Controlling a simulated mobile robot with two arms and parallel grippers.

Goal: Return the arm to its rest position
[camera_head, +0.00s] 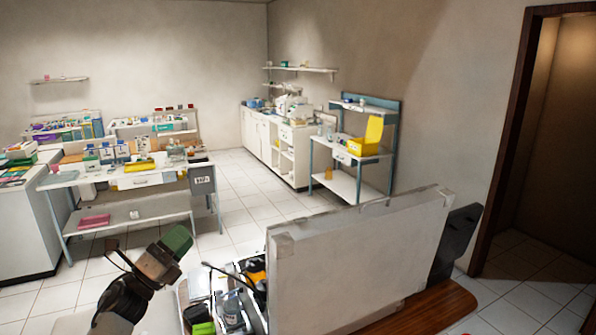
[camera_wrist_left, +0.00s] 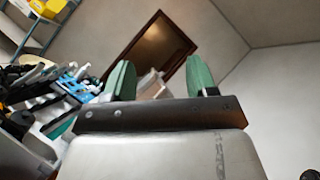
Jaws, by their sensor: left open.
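My left arm comes in from the lower left of the head view. Its gripper (camera_head: 178,241) has green fingertips and is raised in front of the floor, left of a portable case with a large white panel (camera_head: 360,262). In the left wrist view the two green fingers (camera_wrist_left: 160,80) stand apart with nothing between them, so the gripper is open and empty. My right gripper is in neither view.
The case's open compartment (camera_head: 222,300) holds several tools close beside my left gripper. A wooden surface (camera_head: 420,312) lies under the white panel. A lab table (camera_head: 150,180) stands farther back. A doorway (camera_head: 550,130) is at the right. Tiled floor is clear in the middle.

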